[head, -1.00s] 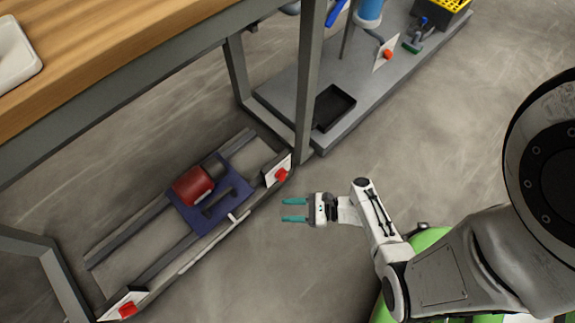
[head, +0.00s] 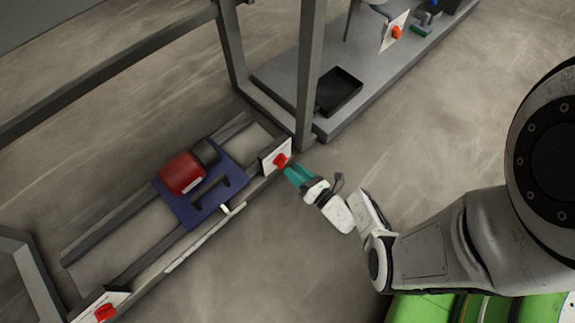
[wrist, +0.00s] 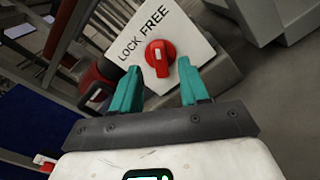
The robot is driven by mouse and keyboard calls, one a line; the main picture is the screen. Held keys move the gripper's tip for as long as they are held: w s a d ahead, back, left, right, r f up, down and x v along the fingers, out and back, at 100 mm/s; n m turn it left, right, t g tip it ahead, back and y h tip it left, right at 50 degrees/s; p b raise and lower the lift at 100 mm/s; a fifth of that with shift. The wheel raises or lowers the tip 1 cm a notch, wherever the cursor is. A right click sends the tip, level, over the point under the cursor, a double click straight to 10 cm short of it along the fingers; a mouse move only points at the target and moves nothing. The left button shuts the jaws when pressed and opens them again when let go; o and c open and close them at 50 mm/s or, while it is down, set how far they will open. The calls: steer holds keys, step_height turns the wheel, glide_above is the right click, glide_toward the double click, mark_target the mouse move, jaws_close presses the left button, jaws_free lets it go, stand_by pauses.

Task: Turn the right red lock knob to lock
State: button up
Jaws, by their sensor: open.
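The right red lock knob (head: 281,160) sits on a white plate at the right end of the low rail frame. My gripper (head: 291,168) has teal fingers just in front of the knob. In the wrist view the gripper (wrist: 158,75) is open, its fingertips to either side of the knob's lower part; I cannot tell if they touch it.
A blue plate (head: 205,187) with a red motor (head: 182,172) lies on the rails. Another red knob (head: 105,312) is at the frame's lower left end. A grey post (head: 311,75) and a platform with a black tray (head: 339,91) stand behind.

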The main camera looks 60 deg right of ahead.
mark_target(286, 163)
steer(key=shift+b+x, duration=0.45)
steer(key=shift+x, duration=1.65)
jaws_close()
